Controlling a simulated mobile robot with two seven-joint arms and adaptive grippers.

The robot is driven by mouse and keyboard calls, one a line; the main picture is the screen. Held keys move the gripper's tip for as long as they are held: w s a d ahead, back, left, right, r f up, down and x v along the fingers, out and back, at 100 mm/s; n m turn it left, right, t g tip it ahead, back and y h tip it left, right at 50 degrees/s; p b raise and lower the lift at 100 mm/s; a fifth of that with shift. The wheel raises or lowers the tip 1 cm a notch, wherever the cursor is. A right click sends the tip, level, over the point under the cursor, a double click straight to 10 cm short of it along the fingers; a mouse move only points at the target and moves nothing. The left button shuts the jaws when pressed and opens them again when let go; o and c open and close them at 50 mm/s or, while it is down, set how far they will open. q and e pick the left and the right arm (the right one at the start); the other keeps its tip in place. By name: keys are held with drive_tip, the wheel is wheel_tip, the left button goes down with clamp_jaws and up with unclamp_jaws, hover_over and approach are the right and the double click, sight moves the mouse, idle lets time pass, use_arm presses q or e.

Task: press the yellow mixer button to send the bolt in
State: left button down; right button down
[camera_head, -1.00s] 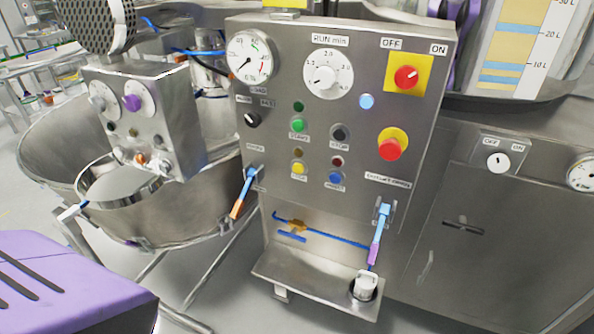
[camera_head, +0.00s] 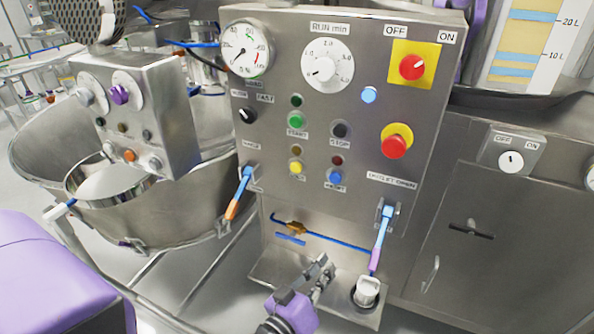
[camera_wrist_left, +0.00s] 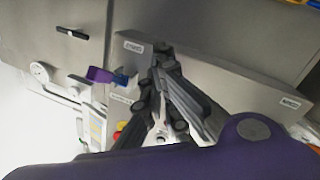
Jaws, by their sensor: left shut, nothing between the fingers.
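The yellow button (camera_head: 296,167) is on the lower part of the steel control panel (camera_head: 270,120), below a dim amber lamp (camera_head: 296,150) and left of a blue button (camera_head: 334,177). My left gripper (camera_head: 323,264) is shut and empty, below the panel in front of the small steel shelf, well apart from the yellow button. In the left wrist view its closed fingers (camera_wrist_left: 163,55) point at a grey metal surface; I cannot make out the yellow button there. I cannot make out a bolt. My right gripper is not in view.
A green button (camera_head: 296,120) sits above the yellow one, and a red mushroom button (camera_head: 394,146) to the right. Lever handles (camera_head: 240,192) and (camera_head: 382,234) stick out at the panel's lower corners. A steel bowl (camera_head: 160,215) is left.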

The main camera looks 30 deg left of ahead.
use_arm(q)
drive_tip(key=w+a+r+n+t+y, duration=0.2)
drive_tip(key=a+r+n+t+y, duration=0.1)
drive_tip(key=r+n, duration=0.25)
drive_tip(key=w+a+r+n+t+y, duration=0.2)
drive_tip(key=w+a+r+n+y, duration=0.15)
drive_tip(key=r, duration=0.25)
drive_tip(key=n+y+b, duration=0.1)
drive_tip(key=n+y, duration=0.4)
drive_tip(key=n, duration=0.2)
approach(296, 167)
wheel_tip(296, 167, up, 3)
drive_tip(key=s+d, duration=0.1)
drive_tip(key=s, duration=0.2)
drive_tip(key=s+a+n+g+y, duration=0.1)
drive_tip(key=n+y, duration=0.1)
drive_tip(key=s+a+n+g+y, duration=0.1)
drive_tip(key=a+n+y, duration=0.1)
drive_tip(key=n, duration=0.1)
drive_tip(key=s+a+n+g+y, duration=0.1)
drive_tip(key=a+n+y, duration=0.1)
drive_tip(key=shift+s+r+g+y, duration=0.15)
drive_tip(key=shift+r+g+y, duration=0.15)
drive_tip(key=shift+r+y, duration=0.05)
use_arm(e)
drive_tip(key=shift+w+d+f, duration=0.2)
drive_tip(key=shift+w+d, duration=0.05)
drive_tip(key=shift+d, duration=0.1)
